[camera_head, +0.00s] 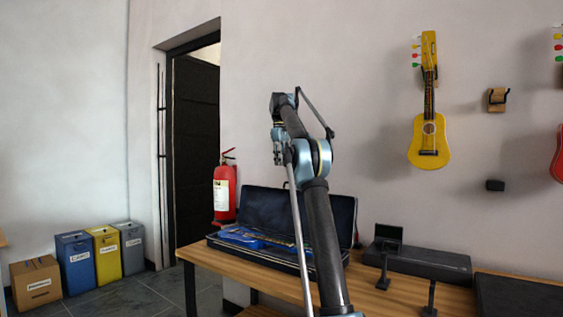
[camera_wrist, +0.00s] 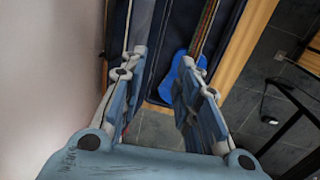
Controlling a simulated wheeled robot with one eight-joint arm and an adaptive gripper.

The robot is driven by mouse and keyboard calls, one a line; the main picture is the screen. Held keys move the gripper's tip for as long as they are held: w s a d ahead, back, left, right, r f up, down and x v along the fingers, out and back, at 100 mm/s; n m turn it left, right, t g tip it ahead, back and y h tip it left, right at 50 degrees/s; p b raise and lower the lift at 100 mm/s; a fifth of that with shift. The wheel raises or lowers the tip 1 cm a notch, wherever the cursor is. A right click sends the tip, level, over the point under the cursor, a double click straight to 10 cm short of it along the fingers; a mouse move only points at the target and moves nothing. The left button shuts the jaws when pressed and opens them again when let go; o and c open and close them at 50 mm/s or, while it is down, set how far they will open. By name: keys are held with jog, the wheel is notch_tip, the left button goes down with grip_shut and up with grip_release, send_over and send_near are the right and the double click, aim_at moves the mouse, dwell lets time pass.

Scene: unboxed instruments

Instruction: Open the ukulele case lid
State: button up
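The ukulele case (camera_head: 272,258) lies on the wooden table with its dark blue lid (camera_head: 325,213) standing up at the back, so the case is open. A blue ukulele (camera_head: 240,236) lies inside it. My gripper (camera_head: 279,150) is raised above the case, apart from it, and my arm crosses in front of the lid and the case's right part. In the wrist view my gripper (camera_wrist: 162,72) has its two fingers spread with nothing between them held. The blue ukulele (camera_wrist: 178,78) and the dark case (camera_wrist: 225,20) show beyond the fingers.
A closed black case (camera_head: 430,262) lies on the table (camera_head: 395,293) to the right. A fire extinguisher (camera_head: 225,190) hangs by the doorway. A yellow ukulele (camera_head: 429,140) hangs on the wall. Coloured bins (camera_head: 106,250) stand at the left. Air around my gripper looks clear.

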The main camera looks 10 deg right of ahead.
jog(key=shift+r, duration=0.4)
jog(key=shift+c, duration=0.2)
jog(key=c, duration=0.5)
grip_shut()
jog(key=w+d+f+m+t+h, duration=0.2)
jog(key=w+d+m+t, duration=0.15)
jog(key=m, duration=0.55)
jog(key=w+d+f+m+t+h, duration=0.1)
jog(key=w+d+m+t+h, duration=0.1)
jog(key=w+m, duration=0.5)
jog(key=shift+s+d+f+m+g, duration=0.1)
jog(key=shift+d+f+m, duration=0.2)
jog(key=shift+f, duration=1.05)
jog(key=shift+s+d+f+m+g, duration=0.1)
jog(key=shift+d+f+m, duration=0.2)
jog(key=shift+f, duration=1.05)
jog(key=shift+d+f+m+g, duration=0.15)
jog(key=shift+f+m, duration=0.25)
jog(key=shift+f, duration=0.95)
